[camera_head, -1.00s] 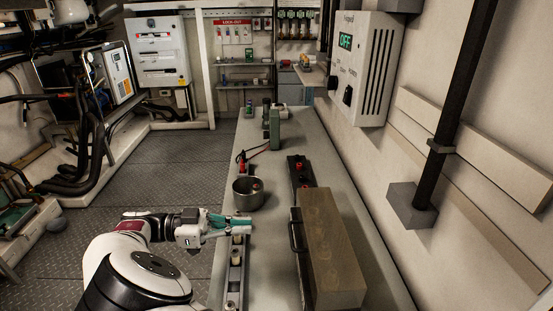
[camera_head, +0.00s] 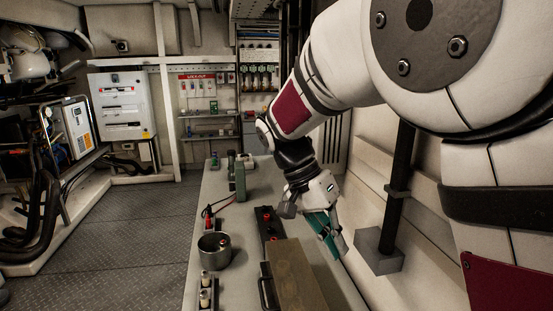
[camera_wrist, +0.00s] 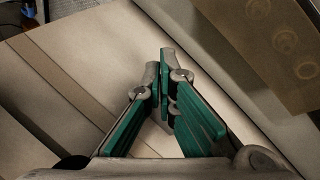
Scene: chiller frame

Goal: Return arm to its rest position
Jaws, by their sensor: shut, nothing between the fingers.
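My arm reaches in from the right side of the head view and bends down over the grey bench. My gripper (camera_head: 338,252) points downward to the right of the wooden block (camera_head: 296,279), near the bench's right edge and the wall. In the wrist view my gripper (camera_wrist: 165,62) has its green-padded fingers together at the tips, with nothing between them. The wall controller box seen earlier is now hidden behind my arm.
The bench (camera_head: 232,290) holds a metal pot (camera_head: 214,254), a black box with red parts (camera_head: 266,222) and a green upright object (camera_head: 240,181). A dark post with a grey bracket (camera_head: 377,251) stands at the right wall. The floor (camera_head: 130,230) on the left is clear.

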